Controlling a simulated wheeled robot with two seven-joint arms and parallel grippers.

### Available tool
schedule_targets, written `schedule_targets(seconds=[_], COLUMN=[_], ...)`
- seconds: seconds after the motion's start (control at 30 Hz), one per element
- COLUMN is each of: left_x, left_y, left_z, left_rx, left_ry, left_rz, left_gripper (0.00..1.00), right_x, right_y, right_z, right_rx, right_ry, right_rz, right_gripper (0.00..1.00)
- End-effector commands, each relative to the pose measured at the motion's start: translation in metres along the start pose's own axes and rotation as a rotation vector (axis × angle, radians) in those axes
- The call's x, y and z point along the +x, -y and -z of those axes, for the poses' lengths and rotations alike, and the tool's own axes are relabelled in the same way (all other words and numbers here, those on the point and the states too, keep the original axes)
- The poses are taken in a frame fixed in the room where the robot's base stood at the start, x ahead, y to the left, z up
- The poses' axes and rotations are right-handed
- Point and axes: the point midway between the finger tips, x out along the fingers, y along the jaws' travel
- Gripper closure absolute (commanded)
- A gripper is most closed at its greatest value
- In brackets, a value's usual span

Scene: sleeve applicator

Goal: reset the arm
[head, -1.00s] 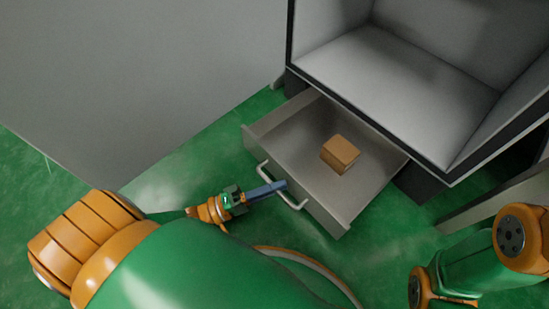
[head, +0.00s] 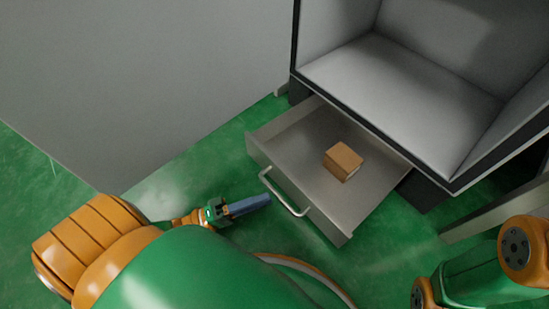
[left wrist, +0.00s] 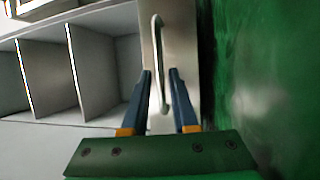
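My left gripper (head: 252,205) is in front of the open drawer, a little to the left of its handle and apart from it. In the left wrist view its two blue fingers (left wrist: 160,85) are spread with nothing between them; the drawer's pale handle (left wrist: 158,60) shows beyond and between the fingers. In the head view the handle (head: 284,192) is on the grey drawer's front (head: 322,222). My right arm shows at the lower right of the head view, but its gripper is out of view.
A small brown box (head: 343,161) lies inside the pulled-out drawer. The grey cabinet (head: 400,85) with an open compartment stands above it. A large grey panel (head: 140,80) stands at the left. Green floor (head: 215,165) is clear between the panel and the drawer.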

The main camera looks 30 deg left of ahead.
Motion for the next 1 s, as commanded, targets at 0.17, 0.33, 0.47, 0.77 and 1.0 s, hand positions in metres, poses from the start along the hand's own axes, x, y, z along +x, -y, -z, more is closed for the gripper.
schedule_targets(seconds=[0.17, 0.33, 0.47, 0.77, 1.0], left_x=[-0.023, -0.025, -0.025, -0.019, -0.012], left_y=[0.001, 0.0, 0.0, -0.029, -0.069], left_z=[0.0, 0.0, 0.0, 0.002, 0.005], left_rx=[0.0, 0.0, 0.0, 0.0, 0.0], left_ry=[-0.001, 0.0, 0.0, 0.0, 0.0], left_rz=[0.001, -0.002, -0.001, -0.001, -0.001], left_gripper=[0.73, 0.73, 0.73, 0.73, 0.73], right_x=[-0.002, -0.002, -0.002, 0.02, 0.044], right_y=[0.0, 0.0, 0.0, -0.006, -0.016], right_z=[0.001, 0.001, 0.001, -0.012, -0.032], right_rx=[0.0, 0.0, 0.0, 0.002, 0.003], right_ry=[0.0, 0.0, 0.0, 0.016, 0.053], right_rz=[0.0, 0.0, 0.0, -0.003, -0.013], right_gripper=[0.5, 0.5, 0.5, 0.5, 0.5])
